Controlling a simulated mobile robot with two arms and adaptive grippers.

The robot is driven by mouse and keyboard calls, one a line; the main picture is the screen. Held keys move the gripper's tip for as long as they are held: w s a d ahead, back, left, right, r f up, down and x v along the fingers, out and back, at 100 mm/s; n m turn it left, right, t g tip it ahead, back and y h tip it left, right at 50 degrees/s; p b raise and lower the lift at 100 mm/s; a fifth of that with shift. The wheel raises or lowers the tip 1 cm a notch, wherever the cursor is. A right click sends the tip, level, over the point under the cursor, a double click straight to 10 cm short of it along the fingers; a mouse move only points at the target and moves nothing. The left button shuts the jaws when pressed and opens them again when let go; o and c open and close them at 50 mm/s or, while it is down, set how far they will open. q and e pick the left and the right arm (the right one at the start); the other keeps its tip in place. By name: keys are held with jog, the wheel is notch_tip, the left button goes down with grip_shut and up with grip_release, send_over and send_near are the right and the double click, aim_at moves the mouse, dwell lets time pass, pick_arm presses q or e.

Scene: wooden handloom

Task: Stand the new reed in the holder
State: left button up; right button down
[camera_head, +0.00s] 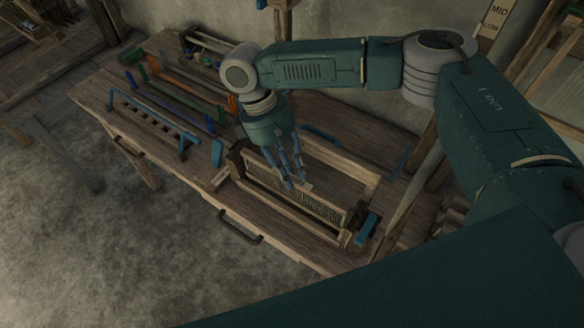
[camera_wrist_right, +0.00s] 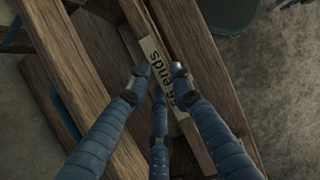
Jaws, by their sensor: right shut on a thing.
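My right gripper (camera_head: 291,183) reaches down over the bench with its blue fingers shut on the top edge of the reed (camera_head: 305,202). The reed is a long comb of fine pale dents in a wooden frame, and its face shows upright between two dark wooden end posts of the holder (camera_head: 235,160). I cannot tell whether the reed's lower edge rests in the holder. My left gripper is not in view.
On the wooden bench, a blue slotted rack (camera_head: 155,125) stands at the left, with long green and blue bars (camera_head: 180,85) behind it. Blue blocks sit near the holder's ends (camera_head: 217,152), (camera_head: 367,229). Bare bench top lies in front of the slotted rack.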

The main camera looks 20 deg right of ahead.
jog(key=shift+f, duration=1.6)
jog(key=c, duration=1.5)
grip_release()
jog(key=shift+o, duration=0.2)
jog(key=v, duration=1.2)
